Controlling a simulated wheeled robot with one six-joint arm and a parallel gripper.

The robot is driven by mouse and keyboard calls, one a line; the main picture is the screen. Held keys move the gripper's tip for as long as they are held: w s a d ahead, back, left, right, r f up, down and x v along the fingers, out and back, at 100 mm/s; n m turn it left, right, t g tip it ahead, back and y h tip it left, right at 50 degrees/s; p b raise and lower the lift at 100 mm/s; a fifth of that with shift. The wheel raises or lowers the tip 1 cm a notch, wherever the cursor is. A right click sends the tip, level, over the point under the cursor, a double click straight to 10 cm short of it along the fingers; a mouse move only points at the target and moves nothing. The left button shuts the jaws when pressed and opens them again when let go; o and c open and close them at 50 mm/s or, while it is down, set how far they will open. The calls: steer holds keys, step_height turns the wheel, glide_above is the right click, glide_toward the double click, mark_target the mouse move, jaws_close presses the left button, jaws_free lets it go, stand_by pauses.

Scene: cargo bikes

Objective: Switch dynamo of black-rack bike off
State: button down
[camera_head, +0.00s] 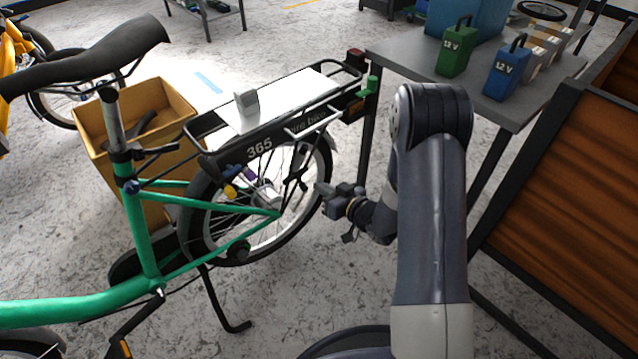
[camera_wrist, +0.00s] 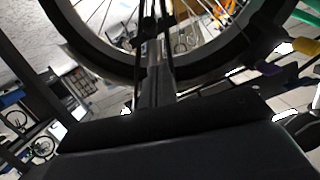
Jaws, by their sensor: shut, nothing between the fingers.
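The green bike (camera_head: 168,212) with the black rack (camera_head: 290,125) stands upright in the head view. Its rear wheel (camera_head: 322,200) is beside my gripper. My gripper (camera_head: 324,189) is shut and empty, pointing left at the wheel's right side. In the wrist view my gripper (camera_wrist: 152,55) points up toward the tyre (camera_wrist: 210,66) and spokes. A small yellow part (camera_head: 230,190) and a purple part (camera_head: 249,174) sit by the wheel, left of my gripper. I cannot tell which part is the dynamo.
A grey table (camera_head: 400,52) with green and blue 12 V batteries (camera_head: 507,72) stands at the right back. A wooden-sided cargo box (camera_head: 565,190) is at the right. A tan crate (camera_head: 150,100) stands behind the bike. A kickstand (camera_head: 222,305) reaches the floor.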

steer(key=f+p+v, duration=0.1)
steer(key=v, duration=0.5)
steer(key=shift+s+f, duration=0.2)
steer(key=shift+s, duration=0.3)
steer(key=b+x, duration=0.3)
steer(key=x, duration=0.8)
steer(key=shift+f+b, duration=0.3)
steer(key=shift+b, duration=0.05)
